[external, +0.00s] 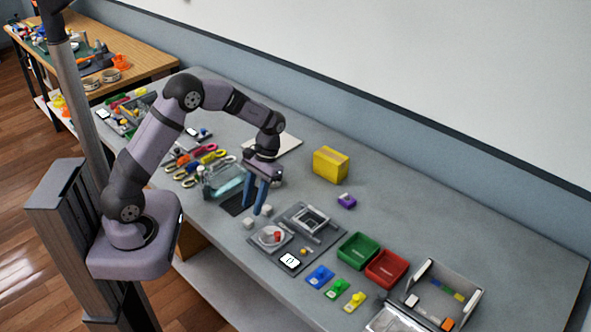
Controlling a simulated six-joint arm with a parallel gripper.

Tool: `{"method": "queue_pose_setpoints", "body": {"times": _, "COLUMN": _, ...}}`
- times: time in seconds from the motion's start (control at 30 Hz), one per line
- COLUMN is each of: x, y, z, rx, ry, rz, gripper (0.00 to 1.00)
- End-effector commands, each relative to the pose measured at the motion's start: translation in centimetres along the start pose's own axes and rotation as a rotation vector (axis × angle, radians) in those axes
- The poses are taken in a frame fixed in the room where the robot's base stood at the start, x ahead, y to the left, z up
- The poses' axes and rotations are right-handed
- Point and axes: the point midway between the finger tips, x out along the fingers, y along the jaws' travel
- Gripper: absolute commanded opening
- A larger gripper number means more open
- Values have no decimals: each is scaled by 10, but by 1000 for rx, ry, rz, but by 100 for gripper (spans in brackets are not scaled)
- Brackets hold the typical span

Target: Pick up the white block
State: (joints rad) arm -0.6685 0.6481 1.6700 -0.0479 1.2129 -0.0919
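Two small whitish blocks lie on the grey table, one block (248,223) just below my gripper in the picture and another block (267,210) just to its right. I cannot tell which of them is the white block. My gripper (251,209) points down with its two blue fingers apart. Its fingertips are close to both blocks. Nothing shows between the fingers, and I cannot tell whether they touch the table.
A grey tray (324,250) with fixtures lies to the right of the blocks. Green (358,251) and red (386,268) bins stand beyond it. A clear container (223,181) and several coloured tools (205,158) lie to the left. A yellow box (331,165) stands behind.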

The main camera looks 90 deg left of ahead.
Motion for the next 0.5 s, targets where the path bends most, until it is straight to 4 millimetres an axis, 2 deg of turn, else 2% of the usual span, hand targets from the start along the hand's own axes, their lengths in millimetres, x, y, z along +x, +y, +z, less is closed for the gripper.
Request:
{"method": "queue_pose_setpoints", "body": {"times": 0.33, "x": 38, "y": 2, "z": 2, "rx": 1, "ry": -5, "rz": -1, "gripper": 31}}
{"method": "queue_pose_setpoints", "body": {"times": 0.5, "x": 49, "y": 2, "z": 1, "rx": 1, "ry": -3, "rz": 0, "gripper": 31}}
